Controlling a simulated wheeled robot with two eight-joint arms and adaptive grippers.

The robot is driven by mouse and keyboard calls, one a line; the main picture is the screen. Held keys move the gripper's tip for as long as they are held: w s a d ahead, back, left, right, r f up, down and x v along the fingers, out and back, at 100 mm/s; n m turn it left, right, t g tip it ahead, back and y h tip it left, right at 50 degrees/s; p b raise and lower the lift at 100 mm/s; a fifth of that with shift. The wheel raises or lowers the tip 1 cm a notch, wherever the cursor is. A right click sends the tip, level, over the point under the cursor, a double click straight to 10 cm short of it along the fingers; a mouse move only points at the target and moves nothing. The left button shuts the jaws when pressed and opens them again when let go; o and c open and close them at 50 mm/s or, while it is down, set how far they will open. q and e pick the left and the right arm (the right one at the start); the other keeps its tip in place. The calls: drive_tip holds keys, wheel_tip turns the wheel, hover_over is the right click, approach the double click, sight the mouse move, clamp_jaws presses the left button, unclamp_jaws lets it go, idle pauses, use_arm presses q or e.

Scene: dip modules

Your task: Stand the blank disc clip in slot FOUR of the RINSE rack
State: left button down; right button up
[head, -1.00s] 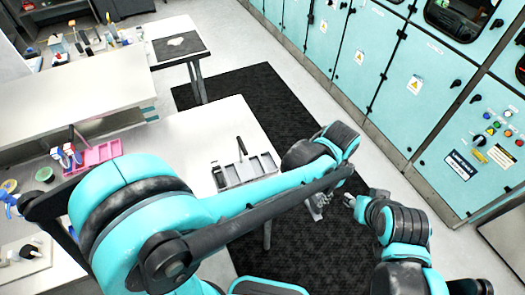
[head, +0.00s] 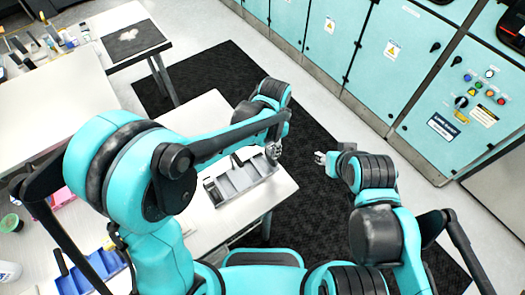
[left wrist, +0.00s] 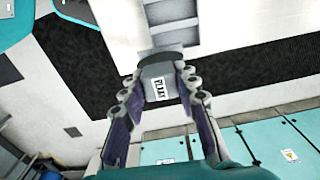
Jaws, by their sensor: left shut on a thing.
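My left gripper (head: 273,152) is at the right end of the grey rack (head: 247,188) on the white table in the head view. In the left wrist view its fingers (left wrist: 158,95) are shut on a grey clip with a dark edge and a white label, the blank disc clip (left wrist: 158,88); the label is too small to read surely. The rack's compartments also show at the top of the left wrist view (left wrist: 178,42). The rack's slot markings cannot be read. My right gripper (head: 321,158) is over the dark mat, apart from the table; its jaws are too small to judge.
The white table (head: 200,115) has bare room around the rack. A second table with a dark pad (head: 132,42) stands behind. Teal cabinets (head: 370,75) line the right side beyond the dark floor mat (head: 310,190). A blue rack (head: 92,272) is at lower left.

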sight(263, 157)
use_arm(q)
drive_tip(key=shift+w+a+f, duration=1.1)
drive_tip(key=shift+w+a, duration=0.1)
drive_tip(key=shift+a, duration=0.05)
wheel_tip(263, 157, down, 4)
drive_tip(key=shift+f+b, duration=0.1)
drive_tip(key=shift+b, duration=0.3)
drive_tip(key=c, duration=1.6)
unclamp_jaws()
drive_tip(key=shift+f, duration=0.1)
drive_tip(key=o, duration=0.5)
drive_tip(key=shift+c, duration=0.2)
